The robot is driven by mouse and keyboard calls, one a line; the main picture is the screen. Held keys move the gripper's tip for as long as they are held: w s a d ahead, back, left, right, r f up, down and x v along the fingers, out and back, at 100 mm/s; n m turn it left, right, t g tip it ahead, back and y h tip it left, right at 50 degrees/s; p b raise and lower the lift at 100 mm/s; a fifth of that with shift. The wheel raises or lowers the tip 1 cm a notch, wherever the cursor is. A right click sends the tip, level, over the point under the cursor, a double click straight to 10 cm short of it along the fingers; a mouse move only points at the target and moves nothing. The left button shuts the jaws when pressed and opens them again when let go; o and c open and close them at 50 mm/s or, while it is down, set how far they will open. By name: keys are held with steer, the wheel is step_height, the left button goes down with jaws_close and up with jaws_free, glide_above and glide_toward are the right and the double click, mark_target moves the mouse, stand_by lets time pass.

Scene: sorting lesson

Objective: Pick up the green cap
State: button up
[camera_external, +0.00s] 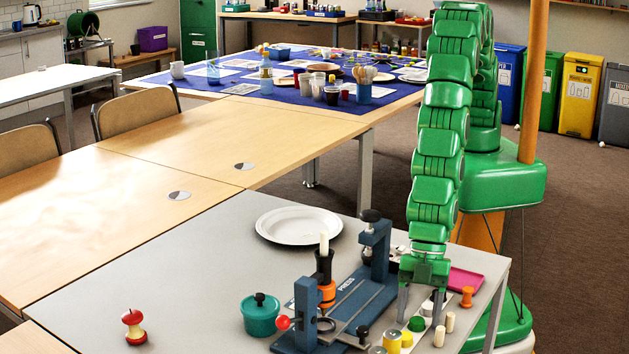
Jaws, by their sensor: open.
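The green cap (416,324) is a small round piece on the grey table (130,262), near its front right. My gripper (420,307) points straight down with its two grey fingers spread apart. The fingertips are just above and behind the green cap in the picture, one toward each side. I cannot tell from this view how far the cap is from the fingers. Nothing shows held between the fingers.
A blue press (352,305) stands close left of my gripper. Yellow pieces (392,341), pale pegs (439,336), an orange spool (467,297) and a pink tray (462,281) are close by.

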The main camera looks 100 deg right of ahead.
mark_target(417, 323)
jaws_close()
stand_by(0.3)
steer(key=shift+r, duration=0.1)
step_height(417, 323, up, 4)
steer(key=shift+f, duration=0.25)
steer(key=s+d+r, duration=0.8)
steer(key=d+r, duration=0.1)
steer(key=d, duration=0.2)
steer(key=shift+s+r, duration=0.2)
stand_by(0.4)
